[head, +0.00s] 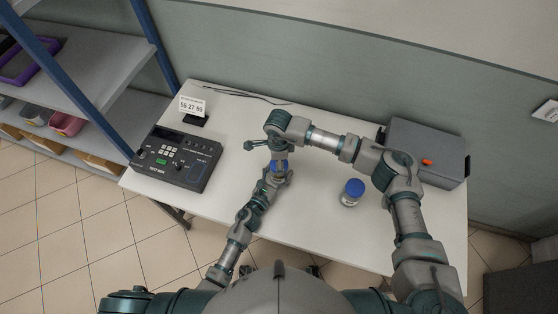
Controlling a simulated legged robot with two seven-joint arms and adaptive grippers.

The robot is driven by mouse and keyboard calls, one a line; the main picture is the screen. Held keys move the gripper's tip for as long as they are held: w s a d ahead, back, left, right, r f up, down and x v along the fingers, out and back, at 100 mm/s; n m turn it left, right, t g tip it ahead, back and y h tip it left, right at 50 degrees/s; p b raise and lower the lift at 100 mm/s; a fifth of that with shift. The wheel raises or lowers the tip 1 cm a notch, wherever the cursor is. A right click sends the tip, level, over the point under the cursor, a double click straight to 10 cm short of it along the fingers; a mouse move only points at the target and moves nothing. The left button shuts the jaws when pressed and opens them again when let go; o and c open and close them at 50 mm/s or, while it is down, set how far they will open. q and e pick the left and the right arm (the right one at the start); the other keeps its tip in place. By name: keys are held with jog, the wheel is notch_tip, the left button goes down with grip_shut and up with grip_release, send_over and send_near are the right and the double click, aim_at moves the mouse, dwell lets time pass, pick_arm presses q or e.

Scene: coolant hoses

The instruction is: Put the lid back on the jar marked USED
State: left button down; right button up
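A small jar (279,172) with yellowish contents stands near the middle of the table, with blue showing at its top. My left gripper (277,177) reaches it from the front, its fingers around the jar's lower part. My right gripper (268,148) is just above the jar, one finger sticking out to the left; the arm hides its other finger and most of the jar's top. I cannot tell whether the blue lid is in its grip or on the jar. A second jar (349,198) with a blue lid (354,187) stands upright to the right. No jar marking is readable.
A grey case (424,150) with an orange button is at the back right, behind my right arm. The white table (310,222) is clear at the front.

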jog(key=o, duration=1.4)
jog(key=shift+c, duration=0.2)
jog(key=shift+r, duration=0.1)
notch_tip(320, 180, up, 12)
jog(key=shift+f, duration=0.2)
jog(key=shift+w, duration=0.1)
pick_arm(q)
jog(key=shift+c, duration=0.2)
grip_release()
